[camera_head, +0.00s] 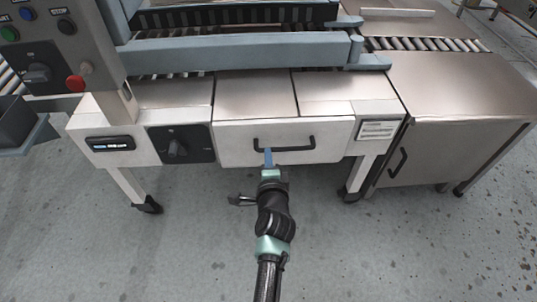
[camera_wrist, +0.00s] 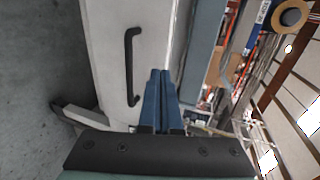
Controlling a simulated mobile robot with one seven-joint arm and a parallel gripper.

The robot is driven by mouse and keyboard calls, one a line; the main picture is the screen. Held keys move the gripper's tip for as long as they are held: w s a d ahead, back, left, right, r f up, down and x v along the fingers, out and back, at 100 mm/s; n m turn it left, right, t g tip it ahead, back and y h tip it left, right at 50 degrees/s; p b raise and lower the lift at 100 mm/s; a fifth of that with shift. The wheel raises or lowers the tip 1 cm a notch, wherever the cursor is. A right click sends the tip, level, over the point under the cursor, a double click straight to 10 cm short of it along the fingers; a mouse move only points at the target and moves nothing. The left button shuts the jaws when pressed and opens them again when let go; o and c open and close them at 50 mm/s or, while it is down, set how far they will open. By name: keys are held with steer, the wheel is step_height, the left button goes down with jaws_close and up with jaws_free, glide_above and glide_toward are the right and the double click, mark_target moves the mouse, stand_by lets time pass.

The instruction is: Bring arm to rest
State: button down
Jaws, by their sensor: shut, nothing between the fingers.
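My gripper (camera_head: 268,156) is shut and empty, its blue fingers pressed together. In the head view it shows in front of the black drawer handle (camera_head: 284,146), over the handle's left part. In the wrist view my gripper (camera_wrist: 160,75) points away from the camera, and the black handle (camera_wrist: 131,66) shows to its left with a gap between them in the picture. The white drawer front (camera_head: 320,130) looks flush with the weigher's face. I cannot tell whether the fingertips touch the handle or the drawer front.
A steel cabinet (camera_head: 440,155) with a black handle stands at the right. Machine legs stand on either side of my arm. The grey floor (camera_head: 130,250) in front is clear.

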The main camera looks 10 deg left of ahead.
steer(key=shift+s+d+r, duration=0.2)
steer(key=shift+s, duration=0.4)
steer(key=w+d+r+n+t, duration=0.1)
steer(key=d+r+n+t, duration=0.15)
steer(key=r, duration=0.85)
steer(key=d+r+n+t, duration=0.1)
steer(key=r+n+t, duration=0.15)
steer(key=r, duration=0.95)
steer(key=w+d+r+n+t, duration=0.1)
steer(key=r+n+t, duration=0.15)
steer(key=r, duration=0.85)
steer(key=s+d+r+n+t+h, duration=0.2)
steer(key=s+d+r+n+t, duration=0.15)
steer(key=s+r, duration=0.85)
steer(key=s+d+r+n+t+h, duration=0.2)
steer(key=s+d+r+n+t, duration=0.15)
steer(key=s+r, duration=0.85)
steer(key=w+r+p, duration=0.3)
steer(key=r+p, duration=2.1)
steer(key=r, duration=0.3)
steer(key=shift+g, duration=0.35)
steer(key=shift+w, duration=0.1)
